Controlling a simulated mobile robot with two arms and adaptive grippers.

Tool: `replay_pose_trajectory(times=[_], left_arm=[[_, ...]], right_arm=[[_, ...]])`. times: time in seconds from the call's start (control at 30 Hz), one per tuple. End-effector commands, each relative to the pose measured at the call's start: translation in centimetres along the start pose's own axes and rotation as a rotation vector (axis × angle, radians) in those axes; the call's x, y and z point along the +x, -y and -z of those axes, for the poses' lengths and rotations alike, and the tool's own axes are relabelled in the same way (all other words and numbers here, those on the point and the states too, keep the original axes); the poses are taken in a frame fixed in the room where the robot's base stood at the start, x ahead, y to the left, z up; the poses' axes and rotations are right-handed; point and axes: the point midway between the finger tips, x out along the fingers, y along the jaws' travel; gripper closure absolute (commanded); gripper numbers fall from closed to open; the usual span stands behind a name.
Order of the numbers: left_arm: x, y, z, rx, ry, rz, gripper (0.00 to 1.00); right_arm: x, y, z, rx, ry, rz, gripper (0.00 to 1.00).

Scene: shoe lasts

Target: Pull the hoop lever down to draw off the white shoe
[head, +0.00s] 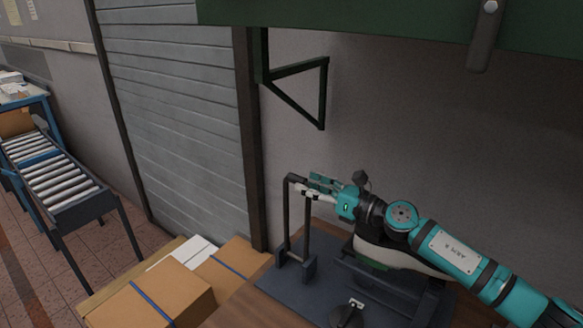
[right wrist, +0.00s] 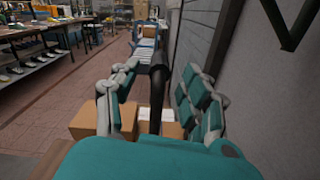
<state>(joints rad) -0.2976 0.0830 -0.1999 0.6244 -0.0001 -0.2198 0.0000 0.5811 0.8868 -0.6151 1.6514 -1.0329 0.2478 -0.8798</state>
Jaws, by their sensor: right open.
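The dark hoop lever (head: 287,218) stands upright on the left part of a dark base plate (head: 279,285). My right gripper (head: 312,186) is at the top of the hoop, open. In the right wrist view its teal fingers (right wrist: 158,98) are spread to either side of the hoop's dark bar (right wrist: 157,90), not closed on it. The white shoe (head: 412,261) is on the machine behind and below my right arm, which hides part of it. My left gripper is not in view.
Cardboard boxes (head: 150,304) with blue straps sit left of the machine. A dark wall bracket (head: 323,95) juts out above the hoop. A green panel (head: 380,22) hangs across the top. A roller conveyor (head: 60,180) stands far left.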

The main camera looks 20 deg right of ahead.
Motion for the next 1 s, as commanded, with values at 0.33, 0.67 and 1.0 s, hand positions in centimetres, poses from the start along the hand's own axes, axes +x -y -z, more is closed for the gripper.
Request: replay_pose_trajectory(times=[0.33, 0.67, 1.0], left_arm=[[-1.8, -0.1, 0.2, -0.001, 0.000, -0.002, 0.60], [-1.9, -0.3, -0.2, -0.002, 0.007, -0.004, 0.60], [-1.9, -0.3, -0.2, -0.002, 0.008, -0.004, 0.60]], right_arm=[[5.3, -0.1, -0.1, 0.001, 0.001, -0.001, 0.53], [5.9, 0.0, 0.1, 0.000, 0.000, -0.001, 0.53], [5.9, 0.0, 0.1, 0.000, 0.000, -0.001, 0.90]])
